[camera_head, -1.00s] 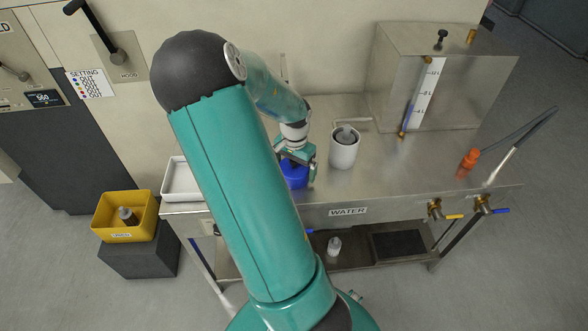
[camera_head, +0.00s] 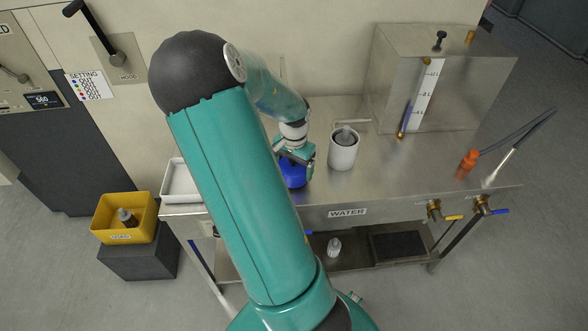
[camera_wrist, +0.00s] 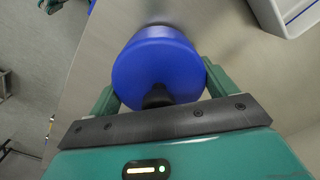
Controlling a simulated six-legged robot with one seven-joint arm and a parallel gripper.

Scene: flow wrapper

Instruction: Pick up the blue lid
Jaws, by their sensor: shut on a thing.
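The blue lid (camera_wrist: 158,66) is a round blue disc with a dark knob, filling the middle of the wrist view. In the head view the blue lid (camera_head: 293,173) shows at the front part of the steel bench, partly hidden by my gripper. My gripper (camera_head: 296,160) is shut on the lid. In the wrist view the green fingers of my gripper (camera_wrist: 158,88) press on both its sides. I cannot tell whether the lid touches the bench.
A white cup (camera_head: 343,150) with a grey item stands just right of my gripper. A white tray (camera_head: 178,183) lies left, partly behind my arm. A steel tank (camera_head: 400,60) stands at the back right. A yellow bin (camera_head: 104,225) is off the bench.

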